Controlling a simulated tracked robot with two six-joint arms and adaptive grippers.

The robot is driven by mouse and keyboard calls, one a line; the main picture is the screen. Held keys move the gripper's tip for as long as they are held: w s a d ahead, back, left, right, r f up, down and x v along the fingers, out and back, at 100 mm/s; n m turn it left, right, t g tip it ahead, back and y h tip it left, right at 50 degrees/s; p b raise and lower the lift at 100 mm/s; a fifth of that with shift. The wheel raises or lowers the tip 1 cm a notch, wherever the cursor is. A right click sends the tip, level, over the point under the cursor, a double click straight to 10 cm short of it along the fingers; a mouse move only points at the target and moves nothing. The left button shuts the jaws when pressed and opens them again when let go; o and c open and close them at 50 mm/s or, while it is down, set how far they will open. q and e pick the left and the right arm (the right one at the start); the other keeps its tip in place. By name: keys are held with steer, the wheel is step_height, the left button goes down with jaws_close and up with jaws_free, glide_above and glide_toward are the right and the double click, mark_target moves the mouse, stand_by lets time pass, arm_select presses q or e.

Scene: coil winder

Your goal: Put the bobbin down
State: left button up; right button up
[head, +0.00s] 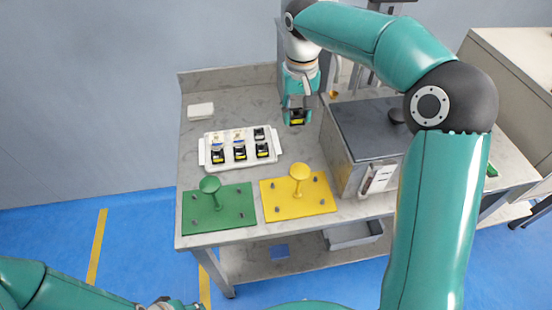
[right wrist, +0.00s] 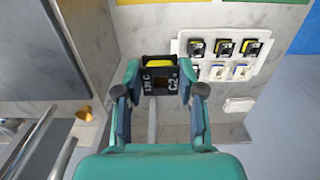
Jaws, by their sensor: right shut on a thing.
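My right gripper (head: 297,108) points down beside the grey box and is shut on a bobbin (head: 297,118), a black block with a yellow part. In the right wrist view the bobbin (right wrist: 166,76) sits between the two fingers of the gripper (right wrist: 160,92), its face marked with white characters. It appears to be over the bench top; whether it touches is hard to tell. A white tray (head: 203,152) lies left of the gripper and holds several black-and-yellow bobbins and pale pieces. My left arm shows at the bottom left edge; its gripper is out of frame.
A green plate (head: 240,223) and a yellow plate (head: 320,206), each with a mushroom-shaped post and pegs, lie at the bench's front. A grey box (head: 360,130) stands right of the gripper. A white block (head: 200,111) lies at the back left. Bare bench (head: 245,103) shows behind the tray.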

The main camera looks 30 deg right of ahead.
step_height(320, 180, down, 18)
steer(key=shift+r, duration=0.25)
steer(key=shift+b, duration=0.3)
steer(key=o, duration=1.1)
steer(key=shift+c, duration=0.2)
